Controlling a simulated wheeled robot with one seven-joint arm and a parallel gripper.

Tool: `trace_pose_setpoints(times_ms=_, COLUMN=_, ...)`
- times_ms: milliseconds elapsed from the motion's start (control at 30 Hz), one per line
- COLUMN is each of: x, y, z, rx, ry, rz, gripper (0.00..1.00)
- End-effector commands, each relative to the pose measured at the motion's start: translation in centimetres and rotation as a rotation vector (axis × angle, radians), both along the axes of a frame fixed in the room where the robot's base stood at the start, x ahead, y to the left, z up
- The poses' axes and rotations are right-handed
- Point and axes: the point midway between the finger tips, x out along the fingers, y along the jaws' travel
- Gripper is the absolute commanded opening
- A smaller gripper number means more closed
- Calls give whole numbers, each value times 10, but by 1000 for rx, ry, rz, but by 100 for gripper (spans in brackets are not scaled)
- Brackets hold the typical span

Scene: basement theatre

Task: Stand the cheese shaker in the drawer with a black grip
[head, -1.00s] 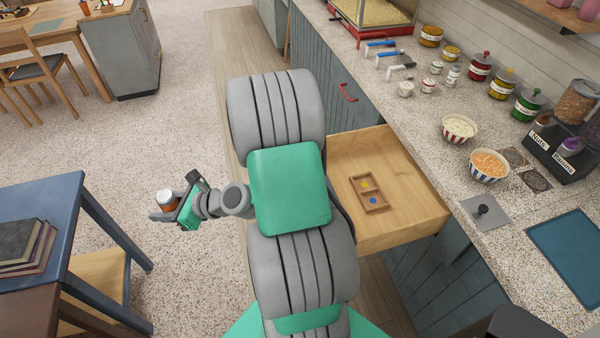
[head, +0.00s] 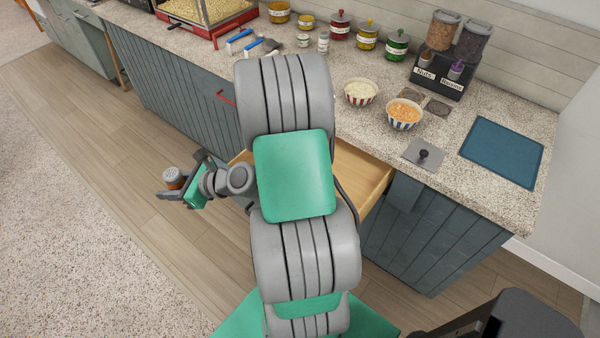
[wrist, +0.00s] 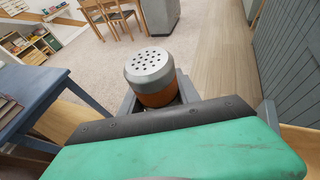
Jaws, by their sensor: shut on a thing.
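The cheese shaker has a grey lid with dark holes and an orange-brown body. It shows in the head view (head: 174,175) at the left and in the wrist view (wrist: 150,72). My gripper (head: 172,192) is shut on it and holds it roughly upright over the floor, left of the open drawer. The open wooden drawer (head: 362,172) sticks out below the counter, mostly hidden behind my arm. Its grip is hidden, so I cannot tell the colour. The low divider seen inside it earlier is hidden now.
A cupboard front with a red handle (head: 226,98) lies left of the drawer. The counter (head: 330,75) carries bowls, several jars, a dispenser stand (head: 440,78) and a blue mat (head: 502,152). A dark table (wrist: 35,95) shows in the wrist view. The wooden floor is clear.

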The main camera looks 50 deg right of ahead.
Motion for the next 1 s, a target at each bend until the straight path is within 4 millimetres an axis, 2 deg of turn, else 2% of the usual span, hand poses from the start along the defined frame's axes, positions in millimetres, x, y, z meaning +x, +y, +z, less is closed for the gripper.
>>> trace_pose_setpoints(times_ms=33, x=1, y=-22, z=-21, rx=-3, ry=-6, rz=-41, gripper=0)
trace_pose_setpoints(times_ms=167, x=-5, y=-92, z=-49, rx=-1, ry=-13, rz=-170, gripper=0)
trace_pose_setpoints(times_ms=200, x=-10, y=-116, z=-57, rx=-1, ry=-14, rz=-217, gripper=0)
trace_pose_setpoints(times_ms=267, x=-20, y=-151, z=-70, rx=-2, ry=-17, rz=-285, gripper=0)
trace_pose_setpoints(times_ms=400, x=-57, y=-230, z=-98, rx=-4, ry=-13, rz=-451, gripper=0)
trace_pose_setpoints(times_ms=500, x=-87, y=-272, z=-111, rx=-7, ry=-7, rz=-552, gripper=0)
trace_pose_setpoints(times_ms=633, x=-115, y=-303, z=-116, rx=-6, ry=-1, rz=-637, gripper=0)
trace_pose_setpoints(times_ms=700, x=-122, y=-311, z=-116, rx=-7, ry=3, rz=-658, gripper=0)
trace_pose_setpoints(times_ms=767, x=-121, y=-314, z=-116, rx=-6, ry=4, rz=-664, gripper=0)
trace_pose_setpoints(times_ms=867, x=-103, y=-316, z=-124, rx=-4, ry=5, rz=-659, gripper=0)
trace_pose_setpoints(times_ms=1000, x=-63, y=-323, z=-143, rx=-3, ry=6, rz=-656, gripper=0)
